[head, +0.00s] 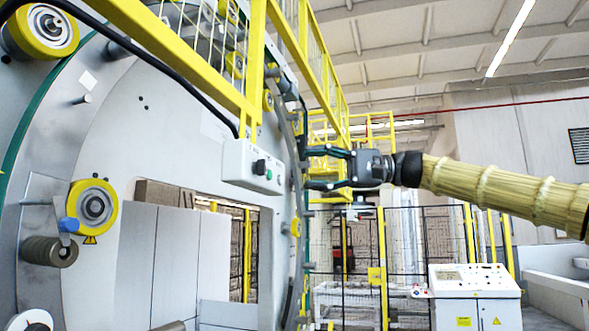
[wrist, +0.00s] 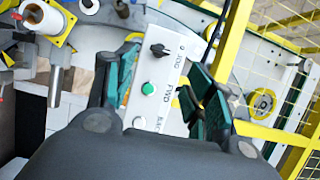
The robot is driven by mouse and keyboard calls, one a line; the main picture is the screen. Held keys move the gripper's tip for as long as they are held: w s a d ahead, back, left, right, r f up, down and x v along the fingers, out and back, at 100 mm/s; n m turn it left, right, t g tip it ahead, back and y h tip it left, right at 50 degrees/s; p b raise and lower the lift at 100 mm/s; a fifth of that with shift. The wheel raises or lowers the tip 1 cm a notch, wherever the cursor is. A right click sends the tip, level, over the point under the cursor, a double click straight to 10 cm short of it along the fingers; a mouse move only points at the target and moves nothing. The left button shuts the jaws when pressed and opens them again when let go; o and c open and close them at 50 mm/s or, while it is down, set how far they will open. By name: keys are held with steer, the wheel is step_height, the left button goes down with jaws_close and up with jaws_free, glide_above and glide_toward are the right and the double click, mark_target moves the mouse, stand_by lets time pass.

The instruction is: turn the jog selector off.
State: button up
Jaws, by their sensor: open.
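The jog selector is a black knob (wrist: 159,50) on a white control box (head: 236,162), beside the lettering "JOG" in the wrist view. I cannot tell which position its handle marks. A green button (wrist: 148,88) marked "FWD" sits below it, with a pale button (wrist: 139,122) lower still. In the head view a dark knob (head: 259,166) shows on the box front. My gripper (head: 307,169) is open and empty, its two fingers pointing left at the box with a gap between. In the wrist view its fingertips (wrist: 157,75) lie on either side of the panel.
A yellow railing (head: 190,55) runs above the box, and a black cable (head: 150,55) drops to it. The large grey ring machine (head: 120,130) with yellow rollers (head: 93,206) stands behind and left. A white console (head: 474,298) and fencing stand at lower right.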

steer(key=d, duration=0.2)
steer(key=shift+d, duration=0.4)
